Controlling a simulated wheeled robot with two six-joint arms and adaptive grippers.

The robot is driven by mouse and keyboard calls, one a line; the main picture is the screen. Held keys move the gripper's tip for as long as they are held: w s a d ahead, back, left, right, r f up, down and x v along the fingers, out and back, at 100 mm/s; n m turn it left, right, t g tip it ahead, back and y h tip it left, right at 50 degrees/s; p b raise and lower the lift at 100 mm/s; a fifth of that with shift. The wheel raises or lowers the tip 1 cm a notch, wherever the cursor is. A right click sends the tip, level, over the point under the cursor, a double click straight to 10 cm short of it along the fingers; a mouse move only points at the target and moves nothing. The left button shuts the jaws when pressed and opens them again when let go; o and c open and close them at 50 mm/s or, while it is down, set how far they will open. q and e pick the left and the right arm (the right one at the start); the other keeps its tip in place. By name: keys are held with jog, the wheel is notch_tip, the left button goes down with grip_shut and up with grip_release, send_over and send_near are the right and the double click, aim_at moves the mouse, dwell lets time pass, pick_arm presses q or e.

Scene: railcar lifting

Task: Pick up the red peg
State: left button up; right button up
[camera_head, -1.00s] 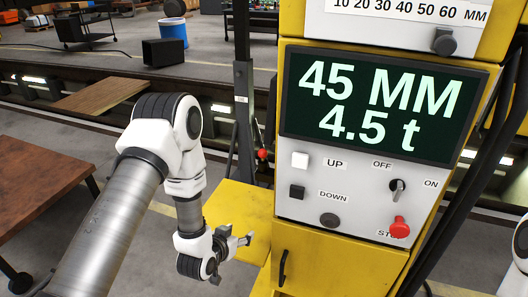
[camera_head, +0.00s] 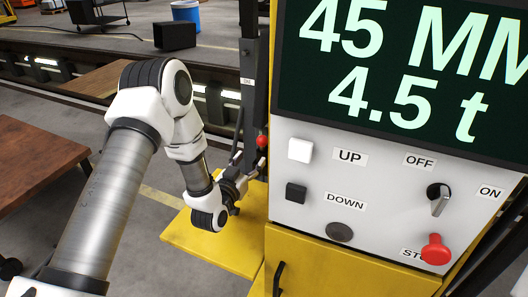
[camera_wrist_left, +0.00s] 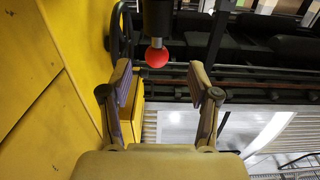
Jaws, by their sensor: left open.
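The red peg shows as a small red ball (camera_head: 262,141) on a dark upright post beside the yellow cabinet's left side. In the left wrist view the red ball (camera_wrist_left: 157,57) sits at the end of a dark shaft, ahead of and between the two fingertips. My left gripper (camera_head: 246,173) is just below the ball in the head view. Its fingers (camera_wrist_left: 162,82) are open and empty, and no contact with the ball shows. The rest of the peg is dark or hidden. My right gripper is not in view.
A yellow cabinet with a control panel (camera_head: 391,178) stands close on the right, with a red stop button (camera_head: 436,250). A yellow ledge (camera_head: 205,246) lies below my left gripper. A brown table (camera_head: 33,170) is at the left.

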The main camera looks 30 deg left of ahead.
aim_at(261, 147)
pick_arm(q)
jog(key=w+p, duration=0.1)
jog(key=w, duration=0.3)
jog(key=w+p, duration=0.1)
jog(key=w, duration=0.2)
jog(key=shift+w+r+p, duration=0.2)
jog(key=shift+w+p, duration=0.1)
jog(key=shift+w, duration=0.05)
jog(key=shift+w+f, duration=0.15)
jog(key=shift+w, duration=0.25)
jog(key=shift+s, duration=0.1)
grip_shut()
